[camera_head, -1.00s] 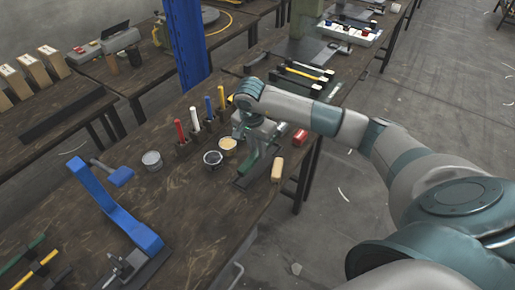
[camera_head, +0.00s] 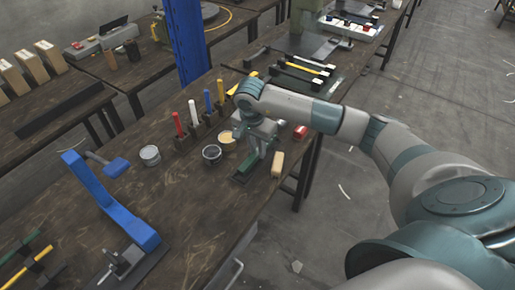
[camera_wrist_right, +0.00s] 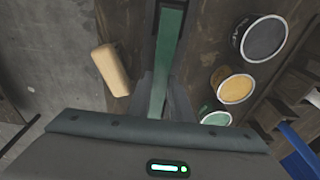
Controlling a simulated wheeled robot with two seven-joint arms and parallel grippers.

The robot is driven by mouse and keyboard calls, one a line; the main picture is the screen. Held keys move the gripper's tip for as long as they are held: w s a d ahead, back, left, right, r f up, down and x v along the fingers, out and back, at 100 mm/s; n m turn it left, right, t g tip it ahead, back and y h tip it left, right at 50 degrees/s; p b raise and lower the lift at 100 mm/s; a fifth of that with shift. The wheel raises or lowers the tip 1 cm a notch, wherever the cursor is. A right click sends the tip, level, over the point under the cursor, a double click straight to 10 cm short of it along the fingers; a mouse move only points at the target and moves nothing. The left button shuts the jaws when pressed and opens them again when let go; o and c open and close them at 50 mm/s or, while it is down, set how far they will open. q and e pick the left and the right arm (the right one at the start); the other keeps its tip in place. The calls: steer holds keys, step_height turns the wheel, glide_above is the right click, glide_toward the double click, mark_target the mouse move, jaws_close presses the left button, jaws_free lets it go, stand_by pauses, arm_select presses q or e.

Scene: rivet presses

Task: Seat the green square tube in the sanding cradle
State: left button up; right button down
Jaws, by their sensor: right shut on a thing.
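The green square tube (camera_wrist_right: 166,58) runs lengthwise between the fingers of my right gripper (camera_wrist_right: 163,98), which is shut on it. In the head view the tube (camera_head: 249,163) shows as a green strip below my right gripper (camera_head: 262,152). The sanding cradle (camera_head: 237,180) is a dark, narrow holder at the table's front edge. The tube lies along it, between dark side walls in the right wrist view. Whether it rests fully on the cradle's floor I cannot tell. The gripper hides the tube's near part. My left gripper is not in view.
A tan block (camera_head: 277,163) lies right of the cradle, with a red object (camera_head: 300,132) behind. A dark-filled tin (camera_head: 211,153) and a yellow-filled tin (camera_head: 227,140) stand close on the left. Upright coloured rods stand behind. A blue press frame (camera_head: 110,205) is at front left.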

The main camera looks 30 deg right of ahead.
arm_select(q)
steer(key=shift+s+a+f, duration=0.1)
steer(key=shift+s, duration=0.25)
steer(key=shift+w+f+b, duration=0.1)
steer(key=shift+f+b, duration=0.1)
steer(key=shift+b, duration=0.1)
arm_select(e)
steer(key=shift+f, duration=0.25)
arm_select(q)
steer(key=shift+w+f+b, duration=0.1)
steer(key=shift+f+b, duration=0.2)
steer(key=shift+b, duration=0.05)
arm_select(e)
steer(key=shift+d+f, duration=0.15)
steer(key=shift+f, duration=0.2)
